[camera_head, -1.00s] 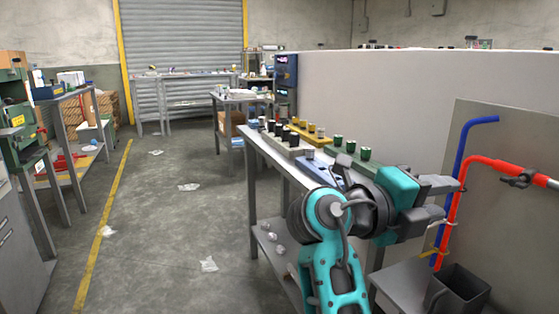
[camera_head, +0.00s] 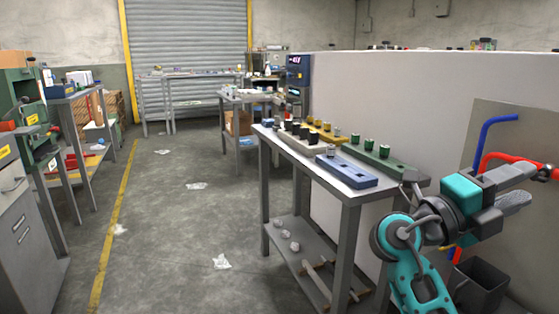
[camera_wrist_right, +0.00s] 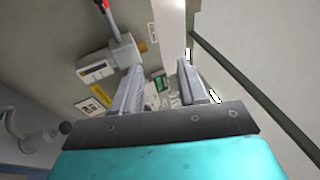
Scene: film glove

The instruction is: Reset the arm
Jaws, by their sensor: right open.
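My right arm comes up from the lower right in the head view. Its gripper (camera_head: 520,188) points to the right, in front of the grey panel with pipes. In the right wrist view the two fingers of the right gripper (camera_wrist_right: 166,88) stand apart with nothing between them. Past the fingers are a wall and some small labelled items, too small to read. My left gripper is not in the head view.
A metal table (camera_head: 349,200) left of my right arm holds a blue block (camera_head: 346,172), a green block (camera_head: 385,165) and other blocks with dark cylinders. A dark bin (camera_head: 480,284) stands below the gripper. Pipes (camera_head: 488,140) run on the panel. The floor (camera_head: 170,240) is mostly clear.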

